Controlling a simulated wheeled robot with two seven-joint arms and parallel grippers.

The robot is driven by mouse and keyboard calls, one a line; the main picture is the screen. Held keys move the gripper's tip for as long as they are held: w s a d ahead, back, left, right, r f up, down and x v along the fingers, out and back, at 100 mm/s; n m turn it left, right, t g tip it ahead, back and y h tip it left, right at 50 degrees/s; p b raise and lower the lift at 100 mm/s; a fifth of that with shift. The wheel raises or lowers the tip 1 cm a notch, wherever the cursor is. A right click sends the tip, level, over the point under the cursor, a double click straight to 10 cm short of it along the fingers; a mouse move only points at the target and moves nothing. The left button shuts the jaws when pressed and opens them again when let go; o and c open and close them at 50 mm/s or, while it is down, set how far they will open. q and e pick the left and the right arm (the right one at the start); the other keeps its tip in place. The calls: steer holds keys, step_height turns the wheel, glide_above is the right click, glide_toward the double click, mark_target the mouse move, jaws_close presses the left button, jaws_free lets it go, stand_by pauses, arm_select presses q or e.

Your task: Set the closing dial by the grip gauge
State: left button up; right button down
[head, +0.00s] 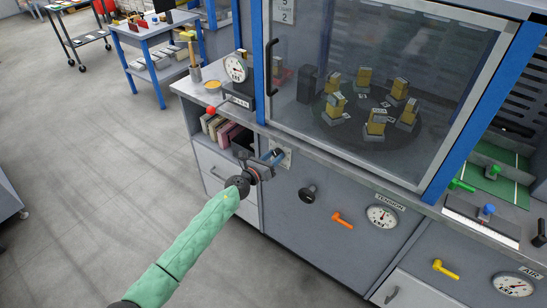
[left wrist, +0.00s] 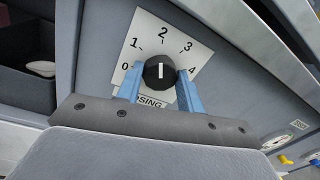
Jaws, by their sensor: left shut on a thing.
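The closing dial (left wrist: 159,72) is a round black knob with a white line. It sits on a white plate (left wrist: 146,28) numbered 0 to 4, lettered "CLOSING" below, partly hidden. The white line points up, about at the 2. My left gripper (left wrist: 160,82) is shut on the dial, its blue fingers on either side. In the head view my left gripper (head: 274,156) covers most of the plate on the cabinet front. A round white gauge (head: 236,68), probably the grip gauge, stands on the counter at the cabinet's left; its reading is too small to tell.
A glass-fronted enclosure (head: 380,95) holds a dark turntable (head: 350,125) with several yellow-topped blocks. A black knob (head: 308,194), an orange handle (head: 342,220) and the tension gauge (head: 382,217) are right of my gripper. A red ball knob (head: 211,110) juts out above.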

arm_select(q)
steer(key=n, duration=0.8)
steer(key=shift+f+t, duration=0.1)
steer(key=shift+t, duration=0.2)
steer(key=shift+n+p, duration=0.3)
steer(key=shift+n, duration=0.7)
steer(key=n, duration=0.3)
steer(key=shift+n, duration=0.4)
steer(key=n, duration=0.3)
steer(key=shift+t+y+p, duration=0.3)
steer(key=shift+t+p, duration=0.1)
steer(key=shift+n, duration=0.4)
arm_select(e)
step_height(320, 180, down, 6)
steer(key=s+d, duration=0.1)
steer(key=s, duration=0.1)
arm_select(q)
steer(key=shift+f, duration=0.1)
arm_select(e)
steer(key=shift+s+f, duration=0.1)
steer(key=shift+f, duration=0.05)
steer(key=shift+a, duration=0.1)
